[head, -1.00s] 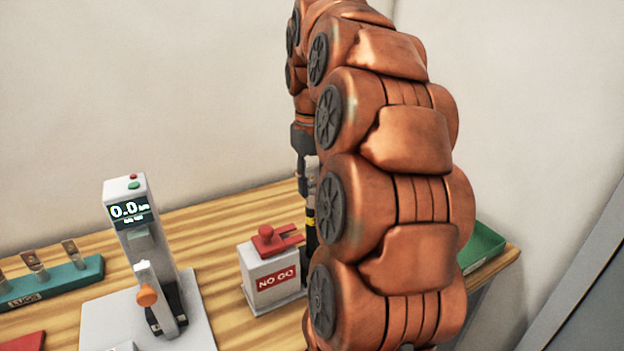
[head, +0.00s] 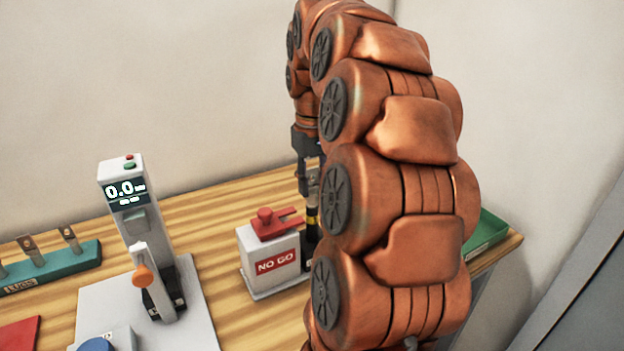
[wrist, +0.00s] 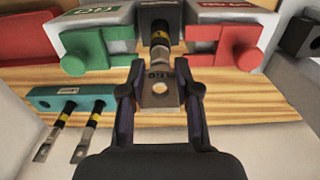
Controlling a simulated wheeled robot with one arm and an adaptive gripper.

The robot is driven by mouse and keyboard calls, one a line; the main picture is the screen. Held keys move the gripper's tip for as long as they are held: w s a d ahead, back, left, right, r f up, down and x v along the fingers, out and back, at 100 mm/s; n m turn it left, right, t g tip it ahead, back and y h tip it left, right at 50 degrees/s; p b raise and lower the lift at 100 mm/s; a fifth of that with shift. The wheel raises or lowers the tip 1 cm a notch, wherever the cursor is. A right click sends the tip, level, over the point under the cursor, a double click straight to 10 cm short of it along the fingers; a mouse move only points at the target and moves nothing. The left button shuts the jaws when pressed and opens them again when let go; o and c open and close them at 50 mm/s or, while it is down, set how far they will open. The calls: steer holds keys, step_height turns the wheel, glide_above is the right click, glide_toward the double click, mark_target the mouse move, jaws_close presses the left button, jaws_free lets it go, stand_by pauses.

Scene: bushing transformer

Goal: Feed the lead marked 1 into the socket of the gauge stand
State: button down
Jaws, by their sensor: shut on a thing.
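My gripper (head: 308,165) hangs behind the NO GO box in the head view, partly hidden by my arm. In the wrist view my gripper (wrist: 159,78) is shut on the metal lug of a lead (wrist: 158,40). This lead has a black body and a yellow band, and stands upright in the head view (head: 312,217). I cannot read its mark. In the wrist view it lies between the green and red gauge parts. Its lower end and any socket under it are hidden. Which fixture is the gauge stand is unclear.
The NO GO box (head: 272,270) stands right of the grey instrument with a 0.0 display (head: 122,190). A teal LUGS rack (head: 60,268) is at left. A green tray (head: 487,235) is at right.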

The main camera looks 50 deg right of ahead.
steer(key=shift+f, duration=0.1)
steer(key=c, duration=0.7)
jaws_free()
steer(key=shift+c, duration=0.2)
steer(key=shift+r, duration=3.75)
steer(key=shift+a, duration=0.1)
